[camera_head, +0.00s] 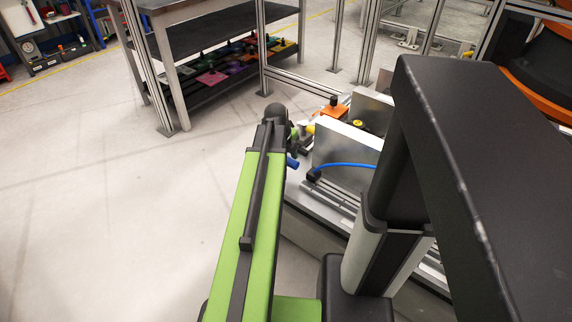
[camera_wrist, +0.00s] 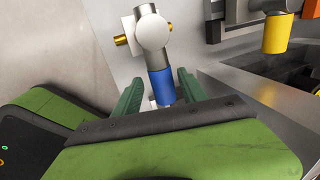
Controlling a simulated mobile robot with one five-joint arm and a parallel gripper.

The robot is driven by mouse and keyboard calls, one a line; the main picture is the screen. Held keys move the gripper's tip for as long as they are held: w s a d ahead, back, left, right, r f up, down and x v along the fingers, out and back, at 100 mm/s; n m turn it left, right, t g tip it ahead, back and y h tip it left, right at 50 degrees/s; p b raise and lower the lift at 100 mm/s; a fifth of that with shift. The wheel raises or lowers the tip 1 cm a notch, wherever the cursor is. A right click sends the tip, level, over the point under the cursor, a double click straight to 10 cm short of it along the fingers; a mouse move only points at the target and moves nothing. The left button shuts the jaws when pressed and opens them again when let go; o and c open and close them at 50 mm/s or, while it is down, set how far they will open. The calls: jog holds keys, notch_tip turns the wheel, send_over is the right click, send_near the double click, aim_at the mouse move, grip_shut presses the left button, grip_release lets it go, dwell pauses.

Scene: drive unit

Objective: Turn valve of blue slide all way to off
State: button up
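The valve with the blue slide (camera_wrist: 161,84) is in the wrist view. It has a pale grey round body (camera_wrist: 152,32) with brass ends, and the blue sleeve hangs below it. My gripper (camera_wrist: 160,76) is open. Its two dark green fingers stand on either side of the blue sleeve, with a visible gap on both sides. In the head view the blue slide (camera_head: 292,163) shows just right of my arm's end, which hides most of the gripper and valve.
A second valve with a yellow sleeve (camera_wrist: 278,34) stands to the right. Metal plates (camera_head: 338,152) and a blue hose (camera_head: 345,165) are right of the blue slide. A dark shelf table (camera_head: 215,40) stands behind. The floor at left is clear.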

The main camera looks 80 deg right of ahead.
jog(key=shift+w, duration=0.1)
jog(key=shift+r, duration=0.15)
jog(key=p+v, duration=1.6)
jog(key=v, duration=0.1)
jog(key=shift+p, duration=0.4)
jog(key=shift+w, duration=0.15)
